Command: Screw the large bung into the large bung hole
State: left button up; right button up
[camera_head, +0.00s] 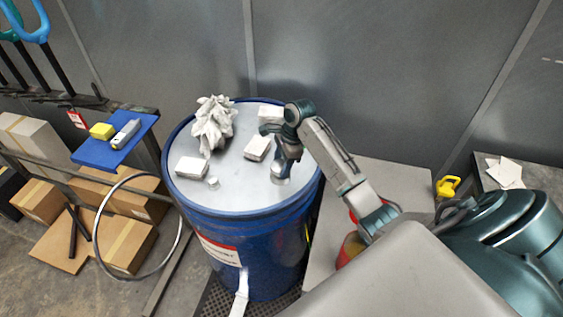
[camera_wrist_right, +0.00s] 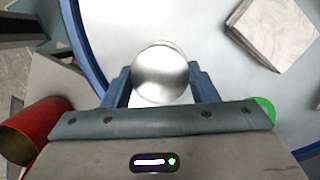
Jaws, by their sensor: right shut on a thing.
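A blue drum (camera_head: 262,262) with a pale metal lid (camera_head: 240,190) stands in the middle of the head view. My right gripper (camera_head: 282,170) points down over the right part of the lid. It is shut on a round silvery bung (camera_wrist_right: 160,72), with one blue finger on each side of it. The bung also shows below the gripper in the head view (camera_head: 281,180). I cannot tell whether it touches the lid. No bung hole shows; the gripper and bung may hide it. A small pale cylinder (camera_head: 213,183) stands on the lid's front left. My left gripper is out of view.
Crumpled white cloth (camera_head: 213,125) and several pale blocks, one at the left (camera_head: 192,167) and one near my gripper (camera_head: 257,148), lie on the lid. A blue shelf (camera_head: 115,143) and cardboard boxes (camera_head: 128,245) are left. A red can (camera_wrist_right: 32,128) stands beside the drum.

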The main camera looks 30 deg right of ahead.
jog(key=shift+f, duration=0.4)
jog(key=shift+o, duration=1.1)
jog(key=shift+c, duration=0.5)
jog(key=shift+r+m, duration=0.1)
jog(key=shift+m, duration=0.3)
jog(key=m+t, duration=0.1)
jog(key=m, duration=0.2)
jog(key=shift+s+m+h, duration=0.1)
jog(key=shift+m+h, duration=0.2)
jog(key=m+t, duration=0.1)
jog(key=m, duration=0.3)
jog(key=shift+a+m+h, duration=0.15)
jog(key=shift+m+h, duration=0.25)
